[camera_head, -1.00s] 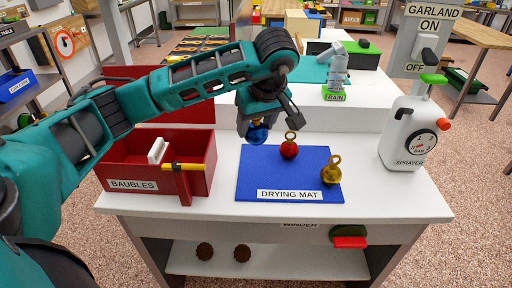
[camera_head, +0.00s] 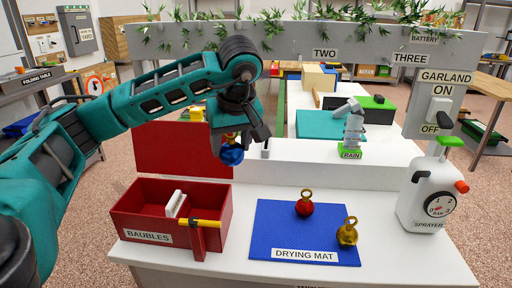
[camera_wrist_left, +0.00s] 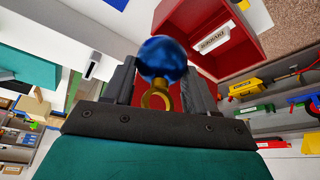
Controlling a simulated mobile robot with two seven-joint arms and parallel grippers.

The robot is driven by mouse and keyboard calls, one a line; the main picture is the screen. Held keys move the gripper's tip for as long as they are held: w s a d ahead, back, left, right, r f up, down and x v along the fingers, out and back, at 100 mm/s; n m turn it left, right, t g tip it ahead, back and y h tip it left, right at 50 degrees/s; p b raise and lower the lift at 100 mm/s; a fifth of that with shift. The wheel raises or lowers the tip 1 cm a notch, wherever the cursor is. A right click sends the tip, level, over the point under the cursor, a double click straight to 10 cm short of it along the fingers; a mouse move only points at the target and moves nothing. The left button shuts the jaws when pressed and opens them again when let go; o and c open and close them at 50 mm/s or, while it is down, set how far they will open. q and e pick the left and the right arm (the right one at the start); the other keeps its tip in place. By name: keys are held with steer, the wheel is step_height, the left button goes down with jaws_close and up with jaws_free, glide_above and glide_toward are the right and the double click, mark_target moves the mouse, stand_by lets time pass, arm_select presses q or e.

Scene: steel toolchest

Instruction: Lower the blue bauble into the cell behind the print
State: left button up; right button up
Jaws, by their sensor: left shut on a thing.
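The blue bauble (camera_head: 231,155) hangs in my left gripper (camera_head: 243,140), above and behind the right end of the red box. In the left wrist view the blue bauble (camera_wrist_left: 163,55) sticks out between the fingers (camera_wrist_left: 160,90), which are shut on its gold loop. The red box (camera_head: 216,237), open on top, has the print BAUBLES (camera_head: 148,236) on the left of its front. A short white divider (camera_head: 175,204) stands inside, and its floor is mostly hidden. The box also shows in the left wrist view (camera_wrist_left: 185,20). My right gripper is not in view.
A red bauble (camera_head: 304,209) and a gold bauble (camera_head: 347,233) stand on the blue drying mat (camera_head: 280,228). A red panel (camera_head: 175,150) stands behind the box. A white sprayer (camera_head: 425,195) is far right.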

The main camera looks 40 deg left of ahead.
arm_select(q)
steer(key=s+a+f+b, duration=0.3)
steer(key=s+a+b, duration=0.2)
steer(key=a, duration=0.5)
steer(key=s+a+f+b, duration=0.3)
steer(key=s+a, duration=0.3)
steer(key=a, duration=0.4)
steer(key=shift+s+a+f+b, duration=0.2)
steer(key=shift+s+a+b, duration=0.1)
steer(key=shift+b, duration=0.6)
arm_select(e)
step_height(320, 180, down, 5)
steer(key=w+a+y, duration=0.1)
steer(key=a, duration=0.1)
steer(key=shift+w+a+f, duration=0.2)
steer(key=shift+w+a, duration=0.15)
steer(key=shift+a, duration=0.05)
arm_select(q)
steer(key=shift+w+a, duration=0.15)
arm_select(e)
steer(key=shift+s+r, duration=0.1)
arm_select(q)
steer(key=shift+w+a, duration=0.1)
steer(key=shift+a, duration=0.05)
steer(key=shift+f, duration=0.15)
